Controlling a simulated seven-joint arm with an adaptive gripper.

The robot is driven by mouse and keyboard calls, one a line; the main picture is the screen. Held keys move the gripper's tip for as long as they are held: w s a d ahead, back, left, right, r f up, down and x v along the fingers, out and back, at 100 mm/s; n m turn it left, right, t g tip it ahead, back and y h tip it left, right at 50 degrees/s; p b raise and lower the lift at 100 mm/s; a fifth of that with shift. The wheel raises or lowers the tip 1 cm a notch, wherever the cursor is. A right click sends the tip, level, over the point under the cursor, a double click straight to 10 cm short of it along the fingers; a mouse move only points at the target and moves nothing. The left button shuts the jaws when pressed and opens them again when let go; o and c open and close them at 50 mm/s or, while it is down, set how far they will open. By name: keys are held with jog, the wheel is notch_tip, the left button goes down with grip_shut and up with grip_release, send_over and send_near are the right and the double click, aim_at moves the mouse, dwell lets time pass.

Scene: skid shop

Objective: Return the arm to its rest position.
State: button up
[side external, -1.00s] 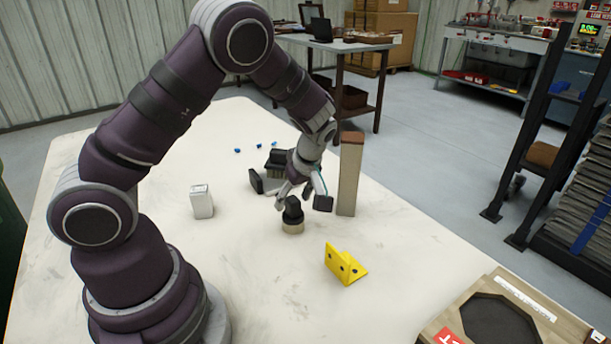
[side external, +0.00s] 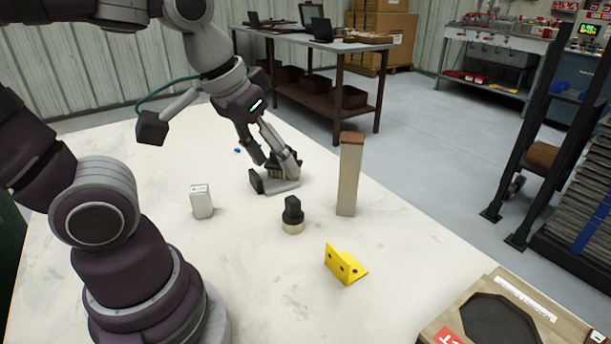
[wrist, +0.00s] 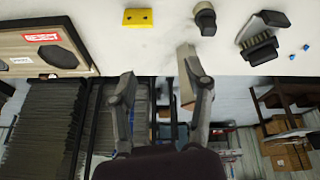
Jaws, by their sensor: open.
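My gripper (side external: 277,162) is up above the table in the side view, fingers spread and pointing down and to the right, with nothing between them. In the wrist view, its two open fingers (wrist: 162,85) point away from the camera. A short black knob on a pale round base (side external: 292,214) stands on the table, apart from the gripper. It also shows in the wrist view (wrist: 205,20).
A tall post (side external: 348,180) with a brown top stands at the table's right edge. A white box (side external: 201,202), a yellow bracket (side external: 342,264), small blue pieces (wrist: 306,47) and a wooden case (side external: 440,324) are also here. The table's front middle is clear.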

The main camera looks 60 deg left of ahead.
jog(key=s+m, duration=0.1)
jog(key=s+d+m+t, duration=0.1)
jog(key=m, duration=0.1)
jog(key=shift+w, duration=0.1)
dwell(1.2)
